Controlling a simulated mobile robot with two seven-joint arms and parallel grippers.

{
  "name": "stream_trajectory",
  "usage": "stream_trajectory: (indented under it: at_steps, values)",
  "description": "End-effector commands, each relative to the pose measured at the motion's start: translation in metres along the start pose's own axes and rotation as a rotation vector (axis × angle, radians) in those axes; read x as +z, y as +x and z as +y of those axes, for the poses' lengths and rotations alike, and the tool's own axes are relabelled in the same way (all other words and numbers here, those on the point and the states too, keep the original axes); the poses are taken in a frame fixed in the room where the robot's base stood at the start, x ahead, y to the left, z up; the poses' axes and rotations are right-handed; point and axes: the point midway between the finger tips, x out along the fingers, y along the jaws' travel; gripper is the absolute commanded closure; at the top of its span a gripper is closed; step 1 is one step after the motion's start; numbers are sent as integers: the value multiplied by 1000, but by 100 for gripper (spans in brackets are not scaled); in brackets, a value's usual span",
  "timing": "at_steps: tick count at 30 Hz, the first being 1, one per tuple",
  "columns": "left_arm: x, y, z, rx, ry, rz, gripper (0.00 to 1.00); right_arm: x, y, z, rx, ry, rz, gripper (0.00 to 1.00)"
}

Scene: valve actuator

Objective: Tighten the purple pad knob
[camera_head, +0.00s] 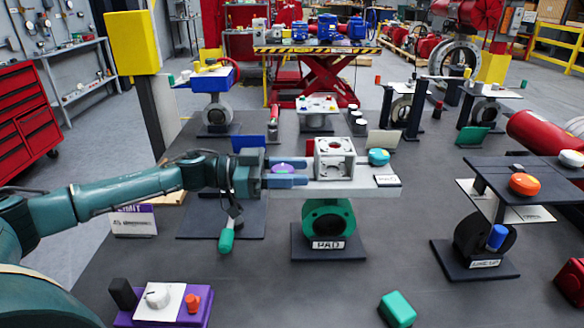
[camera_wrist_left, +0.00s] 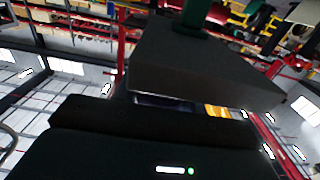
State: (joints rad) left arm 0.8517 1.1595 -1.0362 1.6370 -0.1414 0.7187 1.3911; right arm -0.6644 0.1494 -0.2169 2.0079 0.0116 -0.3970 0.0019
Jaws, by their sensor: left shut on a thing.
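The purple pad knob (camera_head: 282,167) sits at the left end of a light grey plate (camera_head: 352,187), above the green valve body labelled PAD (camera_head: 326,216). My left gripper (camera_head: 287,174) reaches in from the left, with its blue fingers on the near and far sides of the knob. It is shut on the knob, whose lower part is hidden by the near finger. The left wrist view shows dark gripper parts and a dark block (camera_wrist_left: 200,65), but I cannot make out the knob there. My right gripper is not in view.
A grey open-frame block (camera_head: 334,158) and a teal knob (camera_head: 378,157) stand on the same plate, right of my fingers. A valve with an orange knob (camera_head: 524,184) stands at right. A purple box (camera_head: 168,306) and green block (camera_head: 397,309) lie in front.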

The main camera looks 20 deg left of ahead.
Motion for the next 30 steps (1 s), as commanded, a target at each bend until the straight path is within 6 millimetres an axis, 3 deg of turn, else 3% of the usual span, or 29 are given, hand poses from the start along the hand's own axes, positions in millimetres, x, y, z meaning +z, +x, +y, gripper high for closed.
stream_trajectory:
  at_steps: [2, 3, 10, 20, 23, 30]
  values:
    - [-1, 0, 0, 0, 1, 2, 83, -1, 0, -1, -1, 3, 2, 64]
    - [-1, 0, 0, 0, 1, 2, 57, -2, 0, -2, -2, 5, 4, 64]
    - [0, 0, 0, 0, 1, 1, 38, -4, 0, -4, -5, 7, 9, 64]
    - [1, -6, 0, -2, 0, -1, 38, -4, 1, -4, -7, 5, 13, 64]
    - [3, -20, -1, -4, 1, -3, 38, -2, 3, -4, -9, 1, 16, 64]
    - [4, -73, -1, -5, 0, -4, 38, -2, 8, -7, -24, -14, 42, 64]
